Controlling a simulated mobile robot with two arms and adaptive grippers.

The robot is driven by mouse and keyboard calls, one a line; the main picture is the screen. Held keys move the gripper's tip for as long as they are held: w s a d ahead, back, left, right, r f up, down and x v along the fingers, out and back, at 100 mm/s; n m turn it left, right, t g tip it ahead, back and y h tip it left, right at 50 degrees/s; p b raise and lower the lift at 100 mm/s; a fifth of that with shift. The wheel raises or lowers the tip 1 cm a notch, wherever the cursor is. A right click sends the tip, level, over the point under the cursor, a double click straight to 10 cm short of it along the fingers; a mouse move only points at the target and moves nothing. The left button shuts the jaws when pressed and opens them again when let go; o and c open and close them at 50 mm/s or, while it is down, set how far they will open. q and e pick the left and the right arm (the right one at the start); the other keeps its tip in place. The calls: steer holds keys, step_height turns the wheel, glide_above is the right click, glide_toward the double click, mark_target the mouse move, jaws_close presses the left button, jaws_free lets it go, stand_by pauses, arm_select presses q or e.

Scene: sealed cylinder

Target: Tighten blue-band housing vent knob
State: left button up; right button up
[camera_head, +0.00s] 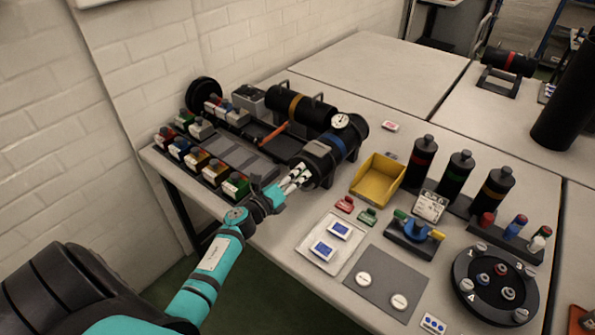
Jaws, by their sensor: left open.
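The blue-band housing (356,130) is a black cylinder lying on its side on the table, with a blue band (350,145) around it and a round white gauge (340,120) on top. Its near end faces my left gripper (300,174). My left gripper is open, with its pale fingers at that near end. I cannot tell whether the fingers touch the housing. I cannot make out the vent knob; the fingers may cover it. My right gripper is not in view.
A yellow bin (378,181) stands right of the housing. Black bottles (454,176) stand behind a turntable (494,285) at the right. Small coloured blocks fill a rack (208,168) at the left. A tray (312,236) and a grey mat (380,283) lie at the front.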

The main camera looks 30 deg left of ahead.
arm_select(q)
steer(key=shift+w, duration=0.65)
steer(key=c, duration=0.8)
jaws_close()
